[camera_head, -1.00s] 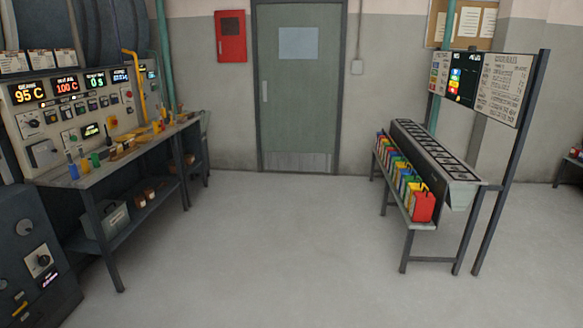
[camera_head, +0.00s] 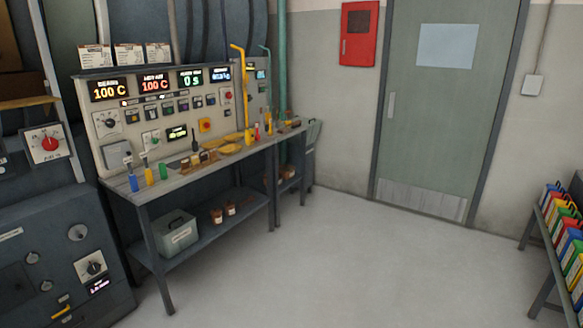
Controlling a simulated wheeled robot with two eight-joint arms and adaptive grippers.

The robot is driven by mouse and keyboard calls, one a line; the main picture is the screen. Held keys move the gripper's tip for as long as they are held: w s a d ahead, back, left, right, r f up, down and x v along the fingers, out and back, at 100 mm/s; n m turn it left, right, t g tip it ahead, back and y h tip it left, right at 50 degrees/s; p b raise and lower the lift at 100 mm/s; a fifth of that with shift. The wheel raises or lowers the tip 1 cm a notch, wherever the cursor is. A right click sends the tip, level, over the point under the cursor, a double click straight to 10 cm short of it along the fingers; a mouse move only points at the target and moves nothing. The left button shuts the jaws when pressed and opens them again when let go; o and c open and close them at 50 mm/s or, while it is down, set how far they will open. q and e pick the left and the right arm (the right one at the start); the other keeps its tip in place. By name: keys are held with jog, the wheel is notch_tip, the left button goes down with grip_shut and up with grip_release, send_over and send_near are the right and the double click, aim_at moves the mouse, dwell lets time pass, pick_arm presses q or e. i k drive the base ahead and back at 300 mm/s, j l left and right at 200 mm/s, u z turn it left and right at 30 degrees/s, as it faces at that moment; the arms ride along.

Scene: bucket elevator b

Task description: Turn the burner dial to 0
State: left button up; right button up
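Several dials show, with labels too small to read, so I cannot tell which is the burner dial. A dial with a red knob (camera_head: 46,143) is on a white plate at the far left. A black dial on a white plate (camera_head: 92,267) is on the dark cabinet (camera_head: 60,225) at lower left, above a small lit display (camera_head: 98,285). A dark round dial (camera_head: 106,122) is on the left of the grey control panel (camera_head: 135,140). The panel's two left displays (camera_head: 128,88) read 100 C. Neither gripper is in view.
A workbench (camera_head: 190,180) below the panel holds small bottles and tools. A grey box (camera_head: 175,233) stands on its lower shelf. A red wall box (camera_head: 359,33) and a closed green door (camera_head: 443,105) are behind. A rack of coloured binders (camera_head: 560,235) is at right. The middle floor is clear.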

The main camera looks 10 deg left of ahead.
aim_at(109, 123)
jog(key=i+j+u, duration=0.2)
jog(key=i+u, duration=0.2)
jog(key=i+j+u, duration=0.1)
jog(key=i+u, duration=0.6)
jog(key=u, duration=0.15)
jog(key=i+l+u, duration=0.15)
jog(key=i+u, duration=0.45)
jog(key=i, duration=0.25)
jog(key=i+l+z, duration=0.15)
jog(key=i, duration=0.3)
jog(key=i+l+z, duration=0.15)
jog(key=i, duration=0.35)
jog(key=i+l+z, duration=0.1)
jog(key=i+l, duration=0.15)
jog(key=i, duration=0.2)
